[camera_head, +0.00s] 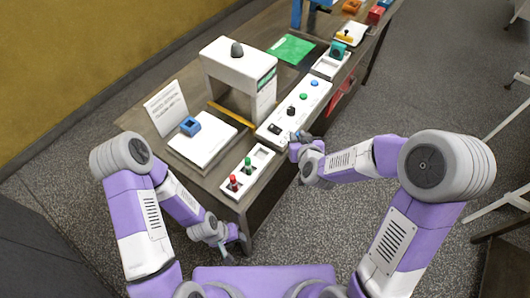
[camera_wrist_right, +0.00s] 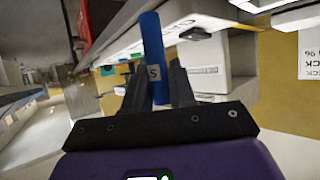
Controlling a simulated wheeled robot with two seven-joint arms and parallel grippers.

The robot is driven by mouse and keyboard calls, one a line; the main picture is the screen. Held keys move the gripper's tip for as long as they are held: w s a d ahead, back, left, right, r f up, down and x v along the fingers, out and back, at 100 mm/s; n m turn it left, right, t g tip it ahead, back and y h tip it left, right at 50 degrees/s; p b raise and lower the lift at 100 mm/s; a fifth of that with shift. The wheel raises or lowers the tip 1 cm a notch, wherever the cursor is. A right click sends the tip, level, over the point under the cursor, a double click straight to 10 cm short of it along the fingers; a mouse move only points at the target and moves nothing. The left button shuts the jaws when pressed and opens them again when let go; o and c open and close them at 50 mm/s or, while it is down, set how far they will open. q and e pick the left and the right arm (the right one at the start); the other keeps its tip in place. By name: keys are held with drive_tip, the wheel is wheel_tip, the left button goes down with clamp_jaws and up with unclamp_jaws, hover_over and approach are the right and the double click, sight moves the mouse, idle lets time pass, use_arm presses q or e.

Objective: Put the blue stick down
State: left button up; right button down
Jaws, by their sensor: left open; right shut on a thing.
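The blue stick (camera_wrist_right: 152,45) stands upright between the fingers of my right gripper (camera_wrist_right: 158,85) in the right wrist view, with a small pale label marked S low on it. The fingers are shut on its lower part. In the head view my right gripper (camera_head: 296,142) is beside the front edge of the button panel, and I cannot make out the stick there. A white holder (camera_head: 262,156) near the front corner of the table carries a red stick (camera_head: 233,183) and a green stick (camera_head: 248,166). My left gripper (camera_head: 230,243) is open and low, off the table's near end.
The button panel (camera_head: 272,137) lies behind the holder. A sign (camera_head: 167,107) stands at the left edge. A green sheet (camera_head: 291,49) lies farther back.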

drive_tip(key=s+a+r+n+y+b, duration=0.2)
drive_tip(key=a+r+n+y+b, duration=0.1)
drive_tip(key=a+r, duration=0.65)
drive_tip(key=shift+g, duration=0.5)
drive_tip(key=shift+w+a+f+b, duration=0.1)
drive_tip(key=shift+a+f+b, duration=0.25)
drive_tip(key=shift+f+b, duration=1.2)
drive_tip(key=shift+w+a+f+b, duration=0.1)
drive_tip(key=shift+a+f+b, duration=0.45)
drive_tip(key=shift+f, duration=1.8)
drive_tip(key=shift+a+f+b, duration=0.15)
drive_tip(key=shift+f+b, duration=1.15)
drive_tip(key=shift+f, duration=0.65)
drive_tip(key=shift+r, duration=0.1)
drive_tip(key=c, duration=1.4)
unclamp_jaws()
drive_tip(key=o, duration=0.5)
drive_tip(key=shift+c, duration=0.2)
